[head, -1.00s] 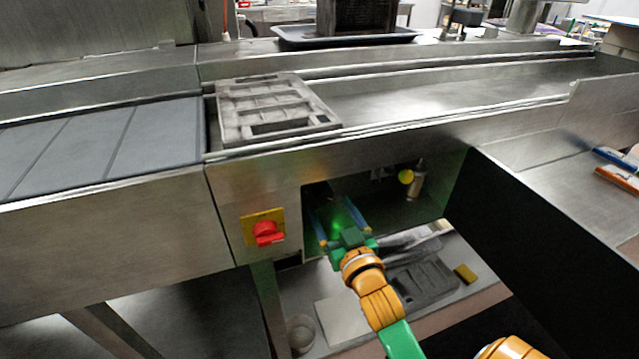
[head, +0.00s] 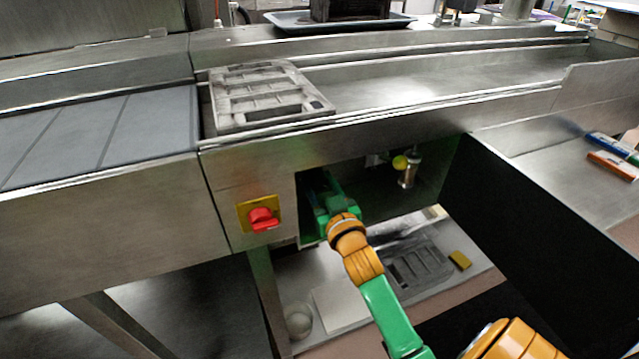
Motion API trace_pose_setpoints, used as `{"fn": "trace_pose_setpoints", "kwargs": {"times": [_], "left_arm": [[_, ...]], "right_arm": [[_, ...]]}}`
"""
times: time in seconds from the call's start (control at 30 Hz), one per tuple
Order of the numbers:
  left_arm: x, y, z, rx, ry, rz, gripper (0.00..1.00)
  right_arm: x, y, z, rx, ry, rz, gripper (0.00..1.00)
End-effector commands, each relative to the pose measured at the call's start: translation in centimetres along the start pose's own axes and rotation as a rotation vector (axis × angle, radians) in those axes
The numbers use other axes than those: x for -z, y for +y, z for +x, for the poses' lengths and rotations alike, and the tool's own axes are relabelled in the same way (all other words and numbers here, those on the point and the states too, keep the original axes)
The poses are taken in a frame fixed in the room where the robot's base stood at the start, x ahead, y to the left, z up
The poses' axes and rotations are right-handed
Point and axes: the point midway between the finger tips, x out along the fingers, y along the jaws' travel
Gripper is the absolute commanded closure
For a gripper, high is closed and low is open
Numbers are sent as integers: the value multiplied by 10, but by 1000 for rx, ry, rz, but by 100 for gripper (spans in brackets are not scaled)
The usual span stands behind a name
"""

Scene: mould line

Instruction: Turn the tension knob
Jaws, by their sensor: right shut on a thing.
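My right gripper (head: 322,188) reaches into the dark open compartment (head: 432,185) under the metal line, near its left side. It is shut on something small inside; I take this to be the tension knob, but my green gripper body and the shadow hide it. How far the knob is turned cannot be seen. My left gripper is not in view.
A red switch (head: 263,219) on a yellow plate sits left of the opening. A yellow ball (head: 400,162) and a metal cylinder (head: 410,172) are inside to the right. A black panel (head: 540,240) bounds the right side. A grey mould (head: 265,97) lies on top.

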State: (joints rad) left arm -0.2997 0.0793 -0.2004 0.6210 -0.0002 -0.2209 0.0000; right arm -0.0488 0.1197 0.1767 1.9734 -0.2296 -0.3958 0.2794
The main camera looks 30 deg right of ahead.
Motion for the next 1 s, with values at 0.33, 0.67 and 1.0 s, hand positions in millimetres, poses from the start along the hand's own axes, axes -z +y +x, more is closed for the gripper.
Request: {"fn": "trace_pose_setpoints", "kwargs": {"times": [0.33, 0.67, 1.0], "left_arm": [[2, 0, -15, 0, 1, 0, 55], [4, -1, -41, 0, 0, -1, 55], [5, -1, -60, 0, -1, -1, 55]], "right_arm": [[3, 0, 0, -2, -6, 151, 100], [5, 0, 0, -1, -13, 453, 100], [4, -1, 0, -1, -19, 754, 100]]}}
